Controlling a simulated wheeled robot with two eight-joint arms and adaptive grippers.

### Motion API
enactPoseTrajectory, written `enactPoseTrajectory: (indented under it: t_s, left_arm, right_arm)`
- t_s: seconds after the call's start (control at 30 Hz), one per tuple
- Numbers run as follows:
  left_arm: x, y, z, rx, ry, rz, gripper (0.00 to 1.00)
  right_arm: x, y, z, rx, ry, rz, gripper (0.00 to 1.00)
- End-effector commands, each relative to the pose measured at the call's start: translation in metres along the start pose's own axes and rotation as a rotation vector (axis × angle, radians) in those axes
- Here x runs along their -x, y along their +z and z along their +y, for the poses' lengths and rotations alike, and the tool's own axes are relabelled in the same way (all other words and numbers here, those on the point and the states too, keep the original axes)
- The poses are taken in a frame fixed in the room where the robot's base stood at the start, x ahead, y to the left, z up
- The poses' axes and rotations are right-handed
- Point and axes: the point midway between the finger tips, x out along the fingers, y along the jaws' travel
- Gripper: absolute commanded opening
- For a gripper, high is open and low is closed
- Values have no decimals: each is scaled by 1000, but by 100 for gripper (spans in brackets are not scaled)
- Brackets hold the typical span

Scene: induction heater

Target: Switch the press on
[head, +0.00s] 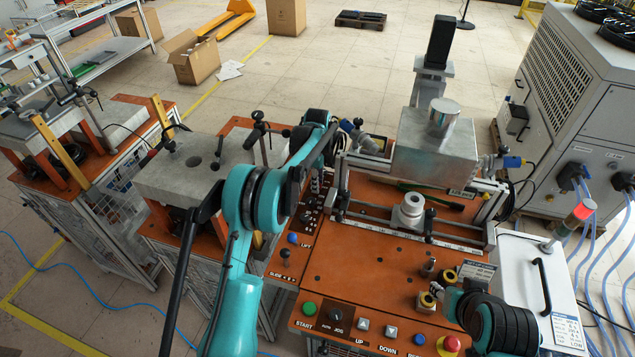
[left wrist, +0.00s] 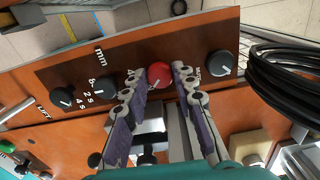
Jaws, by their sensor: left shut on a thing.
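The press's orange control panel (left wrist: 80,75) fills the left wrist view. A round red knob (left wrist: 159,75) sits on its dark strip between two black knobs. My left gripper (left wrist: 160,72) has its two fingers on either side of the red knob and is shut on it. In the head view the press (head: 435,150) stands at centre right, with its grey block above an orange bed. My left arm reaches to the left side of the press, and it hides the fingertips and the red knob there.
The front panel has a green start button (head: 309,308) and a red emergency button (head: 449,345). A grey-topped workstation (head: 180,170) stands left of the press. A large grey cooling unit (head: 570,90) stands at the right. Black cables (left wrist: 285,85) hang beside the panel.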

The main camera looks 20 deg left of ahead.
Motion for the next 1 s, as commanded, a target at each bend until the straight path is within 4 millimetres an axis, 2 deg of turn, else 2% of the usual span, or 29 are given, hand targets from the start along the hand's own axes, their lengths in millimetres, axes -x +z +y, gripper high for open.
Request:
enactPoseTrajectory:
  t_s: [0.03,0.07,0.1,0.13,0.4,0.53,1.0]
  left_arm:
    - [0,0,0,0,-1,-1,0]
    - [0,0,0,0,-1,-1,34]
    - [0,0,0,0,-1,-1,45]
    - [0,0,0,0,-1,-1,48]
    - [0,0,0,0,0,0,48]
    - [9,0,0,1,0,0,48]
    - [101,0,0,0,0,0,48]
  right_arm:
    - [0,0,0,0,0,0,40]
    - [0,0,0,0,0,0,40]
    - [0,0,0,0,0,0,40]
    - [0,0,0,0,0,0,40]
    - [0,0,0,0,0,0,40]
    - [0,0,0,0,0,0,40]
    - [0,0,0,0,0,0,40]
